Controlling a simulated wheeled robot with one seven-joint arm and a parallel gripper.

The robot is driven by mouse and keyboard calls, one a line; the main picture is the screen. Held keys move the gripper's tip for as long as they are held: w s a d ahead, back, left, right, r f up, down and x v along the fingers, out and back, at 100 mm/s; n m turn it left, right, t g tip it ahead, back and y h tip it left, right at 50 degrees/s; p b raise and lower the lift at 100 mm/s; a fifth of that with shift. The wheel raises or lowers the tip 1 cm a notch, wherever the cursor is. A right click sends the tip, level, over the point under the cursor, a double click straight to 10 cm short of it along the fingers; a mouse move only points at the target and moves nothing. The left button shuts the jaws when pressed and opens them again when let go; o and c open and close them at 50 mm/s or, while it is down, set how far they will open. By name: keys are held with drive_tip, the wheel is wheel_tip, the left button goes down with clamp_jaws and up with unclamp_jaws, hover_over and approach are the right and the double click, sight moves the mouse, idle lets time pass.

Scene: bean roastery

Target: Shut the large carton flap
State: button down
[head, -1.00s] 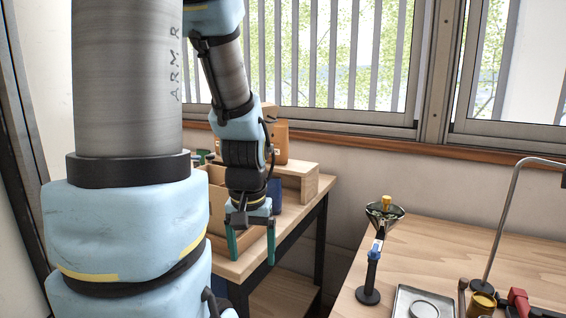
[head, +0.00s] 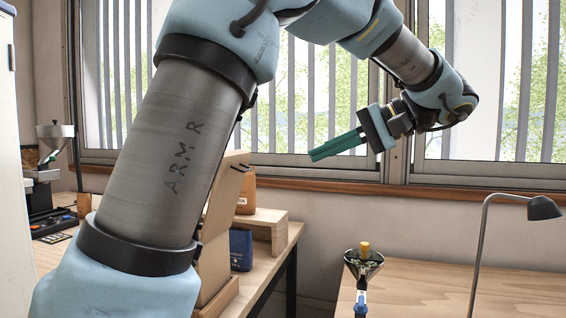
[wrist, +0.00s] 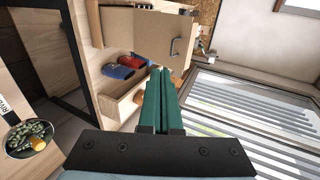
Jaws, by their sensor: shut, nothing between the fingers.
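The large carton flap is a brown cardboard panel (head: 222,200) with a dark handle (head: 241,168) near its top edge. In the head view it stands up steeply, partly hidden behind my arm. In the wrist view the flap (wrist: 130,38) shows its broad face, with the handle (wrist: 175,47) at its right. The carton body is mostly hidden in the head view. My gripper (head: 312,154) is raised in front of the window, right of the flap and apart from it. Its green fingers are together and empty, pointing left; they also show in the wrist view (wrist: 159,72).
The air around my gripper is clear.

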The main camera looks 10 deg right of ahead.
drive_tip(key=r+p+x, duration=0.2)
drive_tip(key=p+x, duration=0.1)
drive_tip(key=x, duration=1)
drive_tip(key=shift+w+a+p, duration=0.15)
drive_tip(key=shift+a+p, duration=0.15)
drive_tip(key=shift+a, duration=0.05)
